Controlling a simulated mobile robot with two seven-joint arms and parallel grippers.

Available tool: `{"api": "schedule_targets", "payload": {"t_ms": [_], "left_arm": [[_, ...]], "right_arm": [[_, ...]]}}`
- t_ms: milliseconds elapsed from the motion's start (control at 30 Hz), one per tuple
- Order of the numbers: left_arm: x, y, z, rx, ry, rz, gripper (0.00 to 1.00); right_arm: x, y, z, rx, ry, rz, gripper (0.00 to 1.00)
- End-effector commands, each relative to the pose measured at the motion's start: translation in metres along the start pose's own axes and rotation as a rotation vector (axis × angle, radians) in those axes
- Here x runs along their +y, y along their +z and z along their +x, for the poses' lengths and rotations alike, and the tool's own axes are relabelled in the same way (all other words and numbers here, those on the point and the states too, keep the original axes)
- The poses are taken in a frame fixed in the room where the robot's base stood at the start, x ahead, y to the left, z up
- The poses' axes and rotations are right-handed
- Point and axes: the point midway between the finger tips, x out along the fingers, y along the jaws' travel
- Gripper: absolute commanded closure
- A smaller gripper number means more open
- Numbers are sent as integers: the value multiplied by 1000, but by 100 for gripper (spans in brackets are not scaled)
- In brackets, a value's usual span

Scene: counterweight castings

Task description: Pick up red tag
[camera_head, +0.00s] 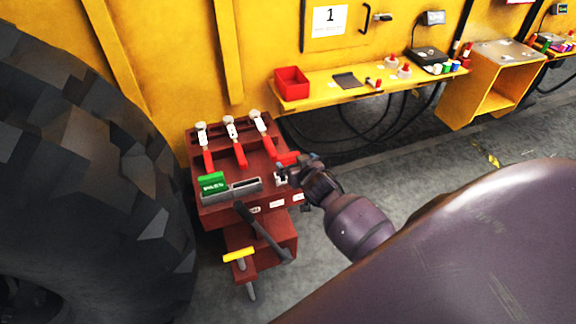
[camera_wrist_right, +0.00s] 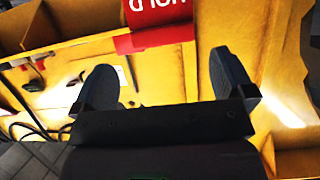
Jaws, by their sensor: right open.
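The red tag (camera_wrist_right: 158,14) shows at the top of the right wrist view, with white lettering upside down and its lower part bent or stepped. It lies ahead of the space between my right gripper's fingers (camera_wrist_right: 167,82), and they do not close on it. In the head view my right gripper (camera_head: 291,175) is at the right edge of the dark red valve block. A red piece (camera_head: 287,158) just behind it looks like the tag, partly hidden by the gripper. My right gripper is open and looks empty. My left gripper is not in view.
The dark red block (camera_head: 274,207) carries several red-handled levers (camera_head: 239,154), a green tag (camera_head: 212,182) and a grey holder (camera_head: 246,184). A big black tyre (camera_head: 80,170) stands left. A yellow shelf (camera_head: 330,92) with a red bin (camera_head: 292,83) is behind. Cables hang below it.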

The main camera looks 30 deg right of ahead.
Motion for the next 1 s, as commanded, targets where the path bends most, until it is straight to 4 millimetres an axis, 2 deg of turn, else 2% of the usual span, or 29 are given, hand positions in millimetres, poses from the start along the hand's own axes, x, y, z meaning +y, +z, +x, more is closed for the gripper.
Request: {"api": "schedule_targets", "payload": {"t_ms": [167,600,933,1000], "left_arm": [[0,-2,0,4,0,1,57],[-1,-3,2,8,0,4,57],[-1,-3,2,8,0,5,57],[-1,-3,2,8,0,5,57]], "right_arm": [[0,-1,8,0,1,-1,0],[-4,-4,54,0,-1,-1,0],[-4,-4,57,0,0,-1,0],[-4,-4,57,0,0,-1,11]]}}
